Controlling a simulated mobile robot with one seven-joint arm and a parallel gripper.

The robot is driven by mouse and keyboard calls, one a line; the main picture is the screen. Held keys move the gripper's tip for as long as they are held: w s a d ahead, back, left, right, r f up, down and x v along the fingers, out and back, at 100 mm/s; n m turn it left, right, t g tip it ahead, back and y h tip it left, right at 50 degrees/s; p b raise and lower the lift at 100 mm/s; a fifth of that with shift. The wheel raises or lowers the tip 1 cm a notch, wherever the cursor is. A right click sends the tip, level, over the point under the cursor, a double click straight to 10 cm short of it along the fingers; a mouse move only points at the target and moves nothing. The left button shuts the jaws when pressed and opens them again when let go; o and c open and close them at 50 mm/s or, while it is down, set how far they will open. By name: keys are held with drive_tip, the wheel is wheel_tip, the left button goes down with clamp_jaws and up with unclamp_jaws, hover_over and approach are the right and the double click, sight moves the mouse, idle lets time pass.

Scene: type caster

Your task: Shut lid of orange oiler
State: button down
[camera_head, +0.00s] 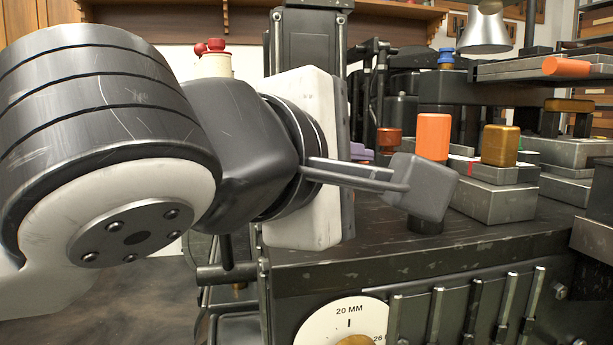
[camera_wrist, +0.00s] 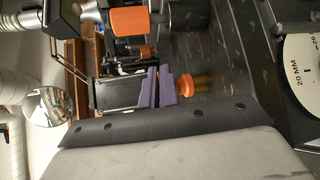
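An upright orange part (camera_head: 433,136) stands above a dark round base (camera_head: 425,222) on the dark machine top. I take it for the oiler, but cannot tell whether its lid is open. My gripper (camera_head: 422,187) reaches in from the left on thin rods. Its grey fingertip block is in front of the middle of this part and hides it; contact cannot be judged. In the wrist view, turned sideways, an orange part (camera_wrist: 130,20) beside a dark cylinder shows at the top. The fingers do not show clearly there, and the gap between them cannot be seen.
An amber block (camera_head: 500,145) stands on a grey metal block to the right. An orange cylinder (camera_head: 566,66) lies higher at the right. A dial marked 20 MM (camera_head: 349,330) is on the machine's front. Purple pieces (camera_wrist: 165,88) and an orange knob (camera_wrist: 185,90) are mid wrist view.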

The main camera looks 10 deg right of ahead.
drive_tip(key=shift+s+f+m+b, duration=0.1)
drive_tip(key=shift+f+m+b, duration=0.25)
drive_tip(key=shift+b, duration=0.2)
drive_tip(key=shift+t, duration=0.4)
drive_tip(key=c, duration=1.7)
unclamp_jaws()
drive_tip(key=p+v, duration=0.1)
drive_tip(key=v, duration=0.6)
drive_tip(key=p+v, duration=0.2)
drive_tip(key=v, duration=0.5)
drive_tip(key=shift+a+f, duration=0.1)
drive_tip(key=shift+f, duration=0.15)
drive_tip(key=shift+h, duration=0.3)
